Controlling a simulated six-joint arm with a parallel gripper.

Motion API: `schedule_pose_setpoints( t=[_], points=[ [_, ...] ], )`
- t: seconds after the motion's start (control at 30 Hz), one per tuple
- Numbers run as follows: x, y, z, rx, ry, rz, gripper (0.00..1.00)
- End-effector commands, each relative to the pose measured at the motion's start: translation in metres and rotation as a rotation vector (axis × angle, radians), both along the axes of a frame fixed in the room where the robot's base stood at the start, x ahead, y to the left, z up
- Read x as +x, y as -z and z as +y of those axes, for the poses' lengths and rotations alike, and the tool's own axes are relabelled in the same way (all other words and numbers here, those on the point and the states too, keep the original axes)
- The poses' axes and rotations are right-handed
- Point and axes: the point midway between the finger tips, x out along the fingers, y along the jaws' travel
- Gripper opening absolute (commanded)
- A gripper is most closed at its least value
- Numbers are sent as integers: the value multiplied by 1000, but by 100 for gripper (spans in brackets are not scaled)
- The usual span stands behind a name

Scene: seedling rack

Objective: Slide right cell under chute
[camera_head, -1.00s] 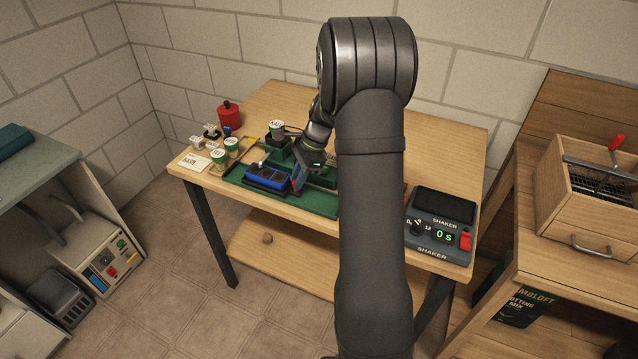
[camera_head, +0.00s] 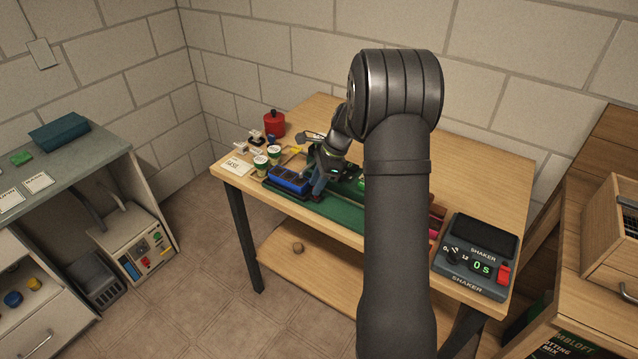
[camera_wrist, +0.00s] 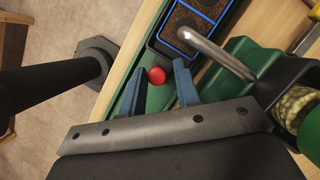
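The blue-framed tray with dark-filled cells (camera_head: 288,180) sits on the green base (camera_head: 345,211) at the table's front edge. In the wrist view, the tray (camera_wrist: 182,18) is at the top, and a metal tube (camera_wrist: 215,50) crosses its near end. I cannot tell whether this tube is the chute. My gripper (camera_head: 316,191) is low at the tray's right end. In the wrist view, its two blue fingers (camera_wrist: 159,70) are apart, with a small red knob (camera_wrist: 156,75) between them and visible gaps. Contact with the tray is hidden.
White-lidded cups (camera_head: 261,162), a white card (camera_head: 236,166) and a red jar (camera_head: 274,123) stand left of the base. The shaker (camera_head: 475,257) is at the table's right. My arm hides the middle right of the table.

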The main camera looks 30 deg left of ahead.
Motion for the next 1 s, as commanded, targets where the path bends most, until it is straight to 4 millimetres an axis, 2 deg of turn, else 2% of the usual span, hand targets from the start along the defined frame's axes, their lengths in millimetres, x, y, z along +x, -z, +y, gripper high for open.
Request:
schedule_pose_setpoints(
  t=[0.27,0.43,1.0],
  points=[
    [0,0,-2,-3,1,2,28],
    [5,-15,-6,-1,1,0,28],
    [40,-135,-41,-1,1,0,28]
  ],
)
